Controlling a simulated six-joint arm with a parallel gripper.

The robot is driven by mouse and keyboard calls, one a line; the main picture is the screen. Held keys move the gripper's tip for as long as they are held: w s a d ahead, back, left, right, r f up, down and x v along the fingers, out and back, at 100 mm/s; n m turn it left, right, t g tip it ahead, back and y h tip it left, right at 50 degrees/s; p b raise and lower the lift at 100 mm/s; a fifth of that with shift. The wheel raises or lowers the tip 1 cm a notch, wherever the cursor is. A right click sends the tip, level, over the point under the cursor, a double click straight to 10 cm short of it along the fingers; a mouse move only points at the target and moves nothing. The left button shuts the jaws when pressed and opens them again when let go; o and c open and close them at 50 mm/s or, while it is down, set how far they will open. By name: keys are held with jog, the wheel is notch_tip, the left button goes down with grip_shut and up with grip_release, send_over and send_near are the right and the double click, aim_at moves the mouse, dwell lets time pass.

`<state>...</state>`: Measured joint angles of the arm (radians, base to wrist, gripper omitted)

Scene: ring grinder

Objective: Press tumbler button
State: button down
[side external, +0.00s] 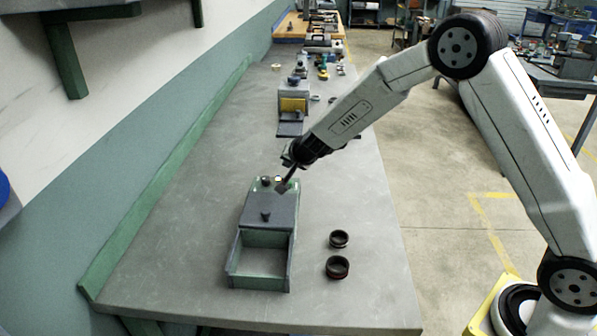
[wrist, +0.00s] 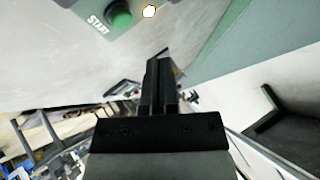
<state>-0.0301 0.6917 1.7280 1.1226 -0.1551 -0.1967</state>
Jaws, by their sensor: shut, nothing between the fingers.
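The machine (side external: 250,205) stands on the bench, with a dark top, a green back edge and an open green-walled tray at the front. A dark knob (side external: 265,216) sits on its top. In the wrist view a round green button (wrist: 118,14) sits beside the word START, at the top edge, and a small glowing light (wrist: 149,11) is right of it. My gripper (side external: 281,189) is shut and empty, its tip near the lit spot at the back of the machine. Its closed fingers (wrist: 158,75) point towards the panel. I cannot tell whether the tip touches anything.
Two dark rings (side external: 339,239) (side external: 337,267) lie on the bench (side external: 370,200) right of the machine. A grey device with a yellow panel (side external: 293,105) stands farther back, with several small tools behind it. The bench left of the machine is clear.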

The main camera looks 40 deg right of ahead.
jog(key=shift+r, duration=0.95)
dwell(0.6)
